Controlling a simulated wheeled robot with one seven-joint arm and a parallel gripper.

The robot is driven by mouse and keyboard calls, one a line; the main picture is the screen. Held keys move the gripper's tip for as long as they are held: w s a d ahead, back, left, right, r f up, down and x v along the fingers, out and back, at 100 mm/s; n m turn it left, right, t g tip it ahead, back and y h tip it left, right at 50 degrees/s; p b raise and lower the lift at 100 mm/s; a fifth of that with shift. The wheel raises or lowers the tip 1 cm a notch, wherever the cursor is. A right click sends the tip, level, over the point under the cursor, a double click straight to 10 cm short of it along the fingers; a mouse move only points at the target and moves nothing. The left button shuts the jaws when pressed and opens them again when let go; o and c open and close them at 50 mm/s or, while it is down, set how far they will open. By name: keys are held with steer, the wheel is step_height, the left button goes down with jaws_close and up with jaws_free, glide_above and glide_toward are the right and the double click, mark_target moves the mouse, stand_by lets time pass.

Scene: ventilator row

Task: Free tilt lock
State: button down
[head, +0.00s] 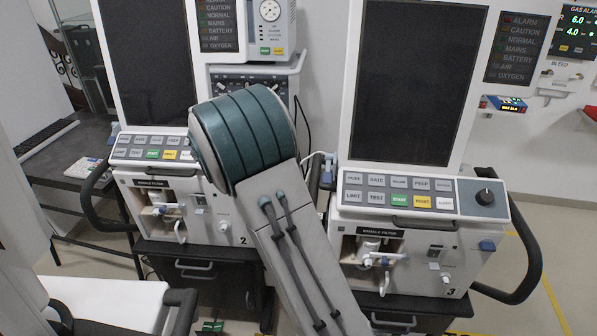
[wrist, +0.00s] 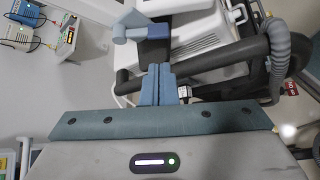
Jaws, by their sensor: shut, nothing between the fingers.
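My gripper (wrist: 158,70) shows in the wrist view as two blue-grey fingers pressed together, with nothing between them. Just beyond the fingertips is a light-blue lever-like part (wrist: 130,26), next to a darker blue block (wrist: 186,30) at the side of a white ventilator housing (wrist: 208,38). A gap shows between the fingertips and these parts. I cannot tell whether the light-blue part is the tilt lock; no label is readable. In the head view my own arm hides the gripper. A small blue part (head: 327,170) shows there at the left side of ventilator 3 (head: 410,225).
A dark curved handle bar (wrist: 195,72) and a grey corrugated hose (wrist: 279,45) lie close to the gripper in the wrist view. Ventilator 2 (head: 190,215) stands left in the head view. Both ventilators have large dark screens. Open floor (head: 560,245) shows at right.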

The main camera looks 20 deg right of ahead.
mark_target(328, 170)
steer(key=p+x, duration=0.1)
steer(key=x, duration=0.7)
steer(key=shift+d+f, duration=0.1)
steer(key=shift+d, duration=0.15)
steer(key=shift+a, duration=0.1)
